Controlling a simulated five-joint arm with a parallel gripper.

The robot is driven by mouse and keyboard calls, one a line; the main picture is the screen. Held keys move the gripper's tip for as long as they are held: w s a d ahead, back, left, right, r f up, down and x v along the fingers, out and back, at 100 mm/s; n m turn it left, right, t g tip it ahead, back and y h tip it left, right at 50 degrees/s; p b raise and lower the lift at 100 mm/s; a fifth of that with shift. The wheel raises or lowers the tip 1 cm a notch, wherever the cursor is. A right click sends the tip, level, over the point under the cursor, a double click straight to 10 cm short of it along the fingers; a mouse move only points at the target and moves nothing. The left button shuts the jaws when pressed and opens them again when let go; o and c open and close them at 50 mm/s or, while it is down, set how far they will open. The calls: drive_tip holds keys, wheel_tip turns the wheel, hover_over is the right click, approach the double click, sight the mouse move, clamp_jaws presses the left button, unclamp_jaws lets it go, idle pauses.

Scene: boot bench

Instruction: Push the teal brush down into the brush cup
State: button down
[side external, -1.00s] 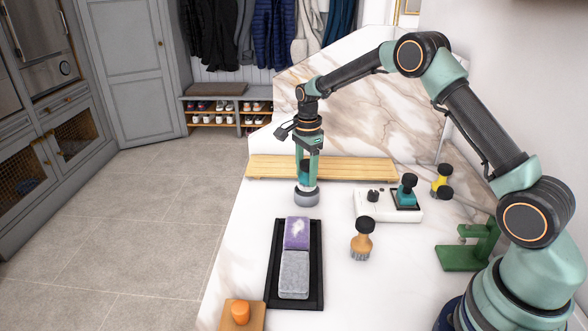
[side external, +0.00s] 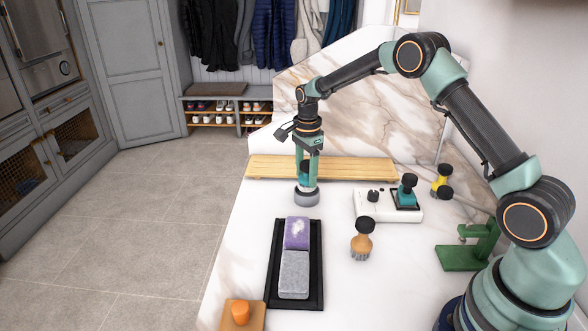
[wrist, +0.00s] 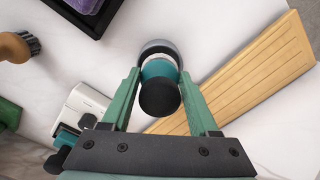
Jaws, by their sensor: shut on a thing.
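The teal brush (wrist: 160,70), with a round black knob and a pale band, stands upright at the mouth of the grey brush cup (wrist: 158,45). My gripper (wrist: 161,78) is shut on the brush, one green finger on each side. In the side external view my gripper (side external: 307,182) points straight down over the cup (side external: 306,199) and mostly hides the brush (side external: 304,170). The brush's lower end is hidden, so its depth in the cup cannot be told.
A wooden slatted board (side external: 350,170) lies behind the cup. A white unit (side external: 374,207) bearing another teal, black-knobbed piece (side external: 406,192) stands right. A tan brush (side external: 362,240), black tray (side external: 271,290) with cloths, and green stand (side external: 462,256) are nearer. Bare counter surrounds the cup's front.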

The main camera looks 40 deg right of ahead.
sight(306, 162)
drive_tip(key=shift+f, duration=1.45)
idle(2.6)
drive_tip(key=shift+c, duration=0.4)
unclamp_jaws()
drive_tip(key=shift+o, duration=0.4)
drive_tip(key=shift+r, duration=0.15)
drive_tip(key=shift+r, duration=3.4)
